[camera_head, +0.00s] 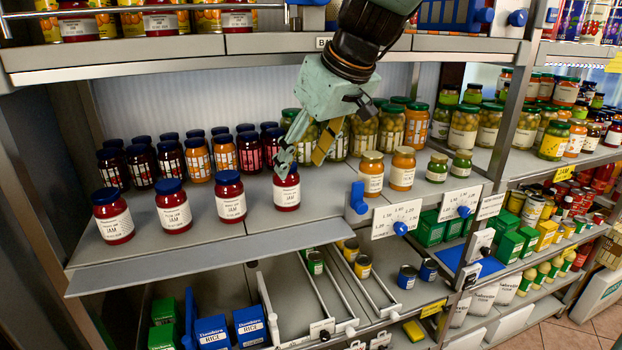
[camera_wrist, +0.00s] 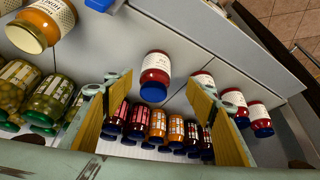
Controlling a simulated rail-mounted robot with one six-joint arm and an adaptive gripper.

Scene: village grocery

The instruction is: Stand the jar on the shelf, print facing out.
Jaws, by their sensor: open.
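A red jam jar (camera_head: 287,194) with a blue lid stands upright on the middle shelf, its white printed label facing the front. My gripper (camera_head: 302,160) is open just above and behind it; one fingertip covers part of its lid in the head view. In the wrist view the jar (camera_wrist: 156,68) appears beyond the gap between the two open fingertips (camera_wrist: 159,82), with no contact visible. Three similar jam jars stand to its left in a front row, one of them nearest (camera_head: 230,197), labels also facing out. The shelf (camera_head: 250,235) has a grey front edge.
Rows of dark and orange jars (camera_head: 197,160) stand behind. Green-lidded olive jars (camera_head: 391,128) stand behind right, and two orange jars (camera_head: 372,174) to the right. A blue clip (camera_head: 357,200) and price cards (camera_head: 397,219) sit at the edge. An upper shelf (camera_head: 250,48) hangs overhead.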

